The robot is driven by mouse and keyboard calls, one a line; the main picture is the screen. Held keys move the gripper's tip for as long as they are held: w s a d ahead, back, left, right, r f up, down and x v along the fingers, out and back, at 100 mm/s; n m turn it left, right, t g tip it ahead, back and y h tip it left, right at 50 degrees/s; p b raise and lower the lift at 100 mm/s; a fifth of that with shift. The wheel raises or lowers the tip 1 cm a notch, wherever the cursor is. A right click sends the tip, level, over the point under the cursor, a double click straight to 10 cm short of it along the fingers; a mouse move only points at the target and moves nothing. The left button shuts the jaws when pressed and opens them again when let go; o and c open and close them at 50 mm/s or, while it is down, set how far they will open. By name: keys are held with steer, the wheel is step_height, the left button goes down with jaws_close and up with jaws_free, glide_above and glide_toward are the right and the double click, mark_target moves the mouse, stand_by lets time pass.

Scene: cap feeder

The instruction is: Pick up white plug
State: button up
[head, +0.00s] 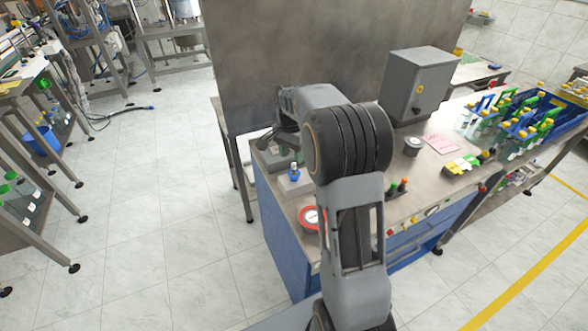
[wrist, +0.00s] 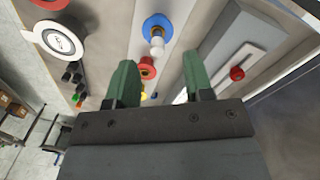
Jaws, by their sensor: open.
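A small white knob-like piece, which looks like the white plug (wrist: 157,47), shows in the wrist view just below a blue disc (wrist: 157,27). It lies beyond my gripper (wrist: 162,78), roughly in line with the gap between the two green fingers. The fingers are apart with nothing held between them. In the head view my gripper (head: 276,138) hangs over the left end of the workbench, mostly hidden by my wrist. The white plug cannot be made out for sure in the head view.
A red spool-like piece (wrist: 148,68) is close to the plug. A grey block with a red knob (wrist: 237,74) lies to the right. On the bench are a blue-topped piece (head: 294,171), a red-rimmed disc (head: 311,218), a grey cabinet (head: 418,84) and a blue rack (head: 548,100).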

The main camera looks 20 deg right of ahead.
mark_target(294, 168)
steer(key=shift+s+d+f+p, duration=0.1)
steer(key=shift+s+f+p, duration=0.1)
steer(key=shift+f, duration=1.1)
steer(key=shift+s+d+f+p, duration=0.1)
steer(key=shift+f+p, duration=0.05)
steer(key=shift+f, duration=1.15)
